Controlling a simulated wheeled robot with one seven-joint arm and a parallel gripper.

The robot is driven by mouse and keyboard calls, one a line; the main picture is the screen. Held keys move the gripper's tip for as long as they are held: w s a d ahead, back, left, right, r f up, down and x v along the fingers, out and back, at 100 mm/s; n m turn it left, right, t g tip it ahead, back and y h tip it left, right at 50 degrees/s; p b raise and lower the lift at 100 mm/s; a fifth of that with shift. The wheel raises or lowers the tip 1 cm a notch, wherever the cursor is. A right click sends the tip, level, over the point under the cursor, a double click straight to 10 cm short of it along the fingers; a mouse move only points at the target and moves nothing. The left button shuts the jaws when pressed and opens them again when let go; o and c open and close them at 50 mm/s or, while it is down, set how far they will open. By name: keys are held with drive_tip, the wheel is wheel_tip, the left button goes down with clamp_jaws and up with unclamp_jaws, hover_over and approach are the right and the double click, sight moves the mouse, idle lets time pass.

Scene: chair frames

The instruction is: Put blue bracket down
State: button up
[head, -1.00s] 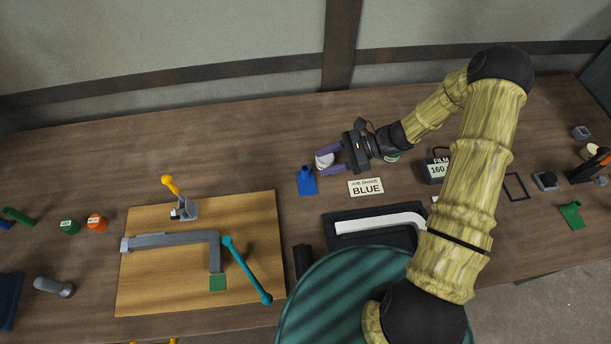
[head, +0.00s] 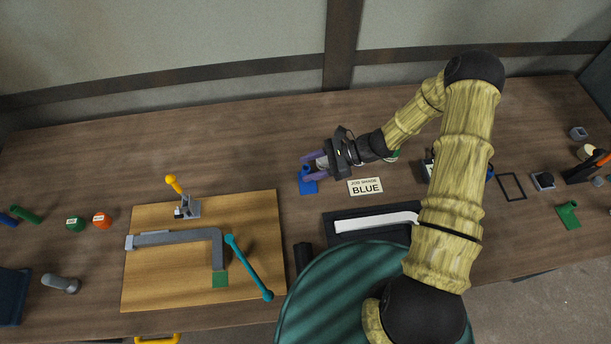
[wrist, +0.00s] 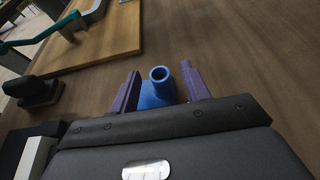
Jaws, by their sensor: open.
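The blue bracket (head: 308,186) lies on the wooden table, left of the card reading "JOB SHADE BLUE" (head: 366,187). In the wrist view, its short round tube (wrist: 159,75) points up between the two purple fingers. My gripper (head: 309,167) is open, with its fingers on either side of the bracket, and gaps show between them and the tube. The gripper (wrist: 160,88) covers part of the bracket in both views. I cannot tell whether a finger touches its base.
A wooden board (head: 250,255) with a grey frame part (head: 175,238), a yellow-handled clamp (head: 182,195) and a teal bar (head: 249,268) is at left. A dark tray with a white part (head: 375,222) is in front. The table behind the gripper is clear.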

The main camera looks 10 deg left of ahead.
clamp_jaws()
idle(0.3)
wheel_tip(320, 180, up, 10)
drive_tip(key=b, duration=0.1)
drive_tip(key=shift+b, duration=0.35)
idle(0.6)
